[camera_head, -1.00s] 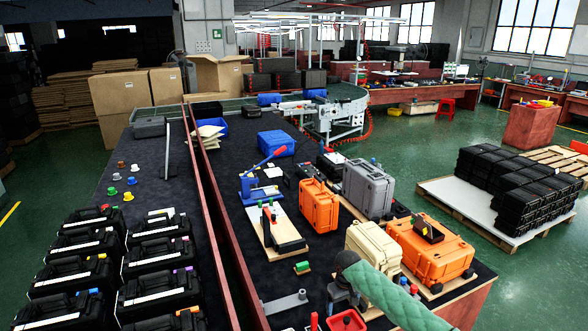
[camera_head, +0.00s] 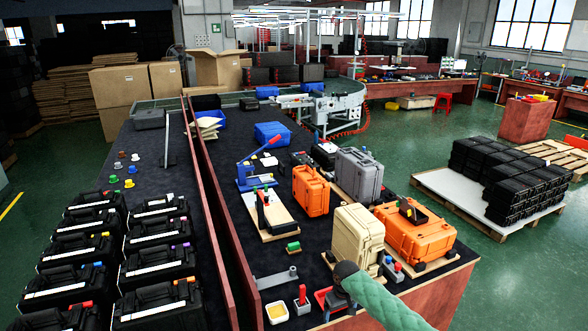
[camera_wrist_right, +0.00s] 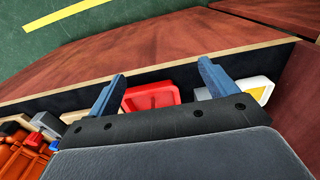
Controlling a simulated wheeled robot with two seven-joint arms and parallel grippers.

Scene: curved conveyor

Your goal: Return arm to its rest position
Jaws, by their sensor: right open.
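My right arm, in a green sleeve (camera_head: 385,300), comes in from the lower right of the head view. It ends in my dark right gripper (camera_head: 340,290) over the front edge of the right-hand table (camera_head: 345,322). In the right wrist view my right gripper (camera_wrist_right: 160,84) has its two blue-grey fingers spread wide, with nothing held between them. In the head view the fingertips are hard to make out. My left gripper is not in view.
A beige case (camera_head: 357,238) and an orange case (camera_head: 413,235) stand close behind my right gripper. A white tray with yellow inside (camera_head: 277,312) and a red-handled part (camera_head: 301,300) lie to its left. Green floor (camera_head: 500,280) is free to the right.

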